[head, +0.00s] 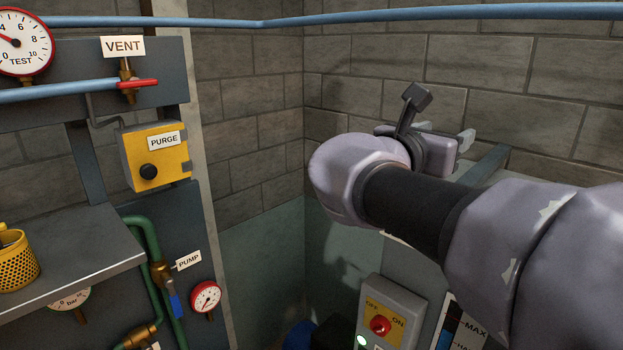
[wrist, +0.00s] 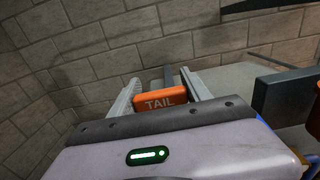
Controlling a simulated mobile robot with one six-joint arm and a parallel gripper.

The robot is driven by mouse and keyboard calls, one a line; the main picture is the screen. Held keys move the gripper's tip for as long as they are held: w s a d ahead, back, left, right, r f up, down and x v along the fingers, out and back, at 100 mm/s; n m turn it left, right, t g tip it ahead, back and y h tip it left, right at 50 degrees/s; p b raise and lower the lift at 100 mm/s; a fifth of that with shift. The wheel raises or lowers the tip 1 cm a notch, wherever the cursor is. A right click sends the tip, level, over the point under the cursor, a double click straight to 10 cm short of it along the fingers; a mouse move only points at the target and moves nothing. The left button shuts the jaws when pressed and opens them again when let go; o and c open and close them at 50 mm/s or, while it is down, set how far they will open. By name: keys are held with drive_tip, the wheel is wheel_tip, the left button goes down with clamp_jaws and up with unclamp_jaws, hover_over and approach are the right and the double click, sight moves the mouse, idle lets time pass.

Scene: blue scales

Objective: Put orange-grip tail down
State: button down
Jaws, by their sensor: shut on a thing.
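The orange grip marked TAIL (wrist: 160,100) sits between the two pale fingers of my gripper (wrist: 160,88) in the wrist view. My gripper is shut on it. A grey bar (wrist: 169,76) shows just beyond the orange grip, between the fingers. In the head view my gripper (head: 464,142) is at the upper right, by the block wall, above the grey panel. The orange grip is hidden there behind my arm and wrist.
A grey surface (wrist: 228,62) lies beyond the fingers. The block wall (head: 490,65) is close behind my gripper. A switch box with a red button (head: 380,325) is below my arm. A yellow PURGE box (head: 155,155), VENT valve (head: 128,84) and shelf (head: 70,275) are at left.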

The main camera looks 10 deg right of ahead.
drive_tip(key=f, duration=0.1)
drive_tip(key=s+f, duration=0.1)
drive_tip(key=d+f, duration=0.1)
drive_tip(key=shift+s+d+f, duration=0.1)
drive_tip(key=shift+s+f, duration=0.05)
drive_tip(key=shift+s, duration=0.25)
drive_tip(key=shift+w+a+f+b, duration=0.2)
drive_tip(key=shift+w+f, duration=0.1)
drive_tip(key=shift+f, duration=0.35)
drive_tip(key=shift+w+a+f+b, duration=0.1)
drive_tip(key=shift+w+a+f, duration=0.15)
drive_tip(key=shift+f, duration=0.35)
drive_tip(key=shift+s+d, duration=0.25)
drive_tip(key=shift+s, duration=0.05)
drive_tip(key=shift+f, duration=0.15)
drive_tip(key=shift+c, duration=2.4)
unclamp_jaws()
drive_tip(key=shift+w+a, duration=0.15)
drive_tip(key=shift+w, duration=0.1)
drive_tip(key=shift+s, duration=0.1)
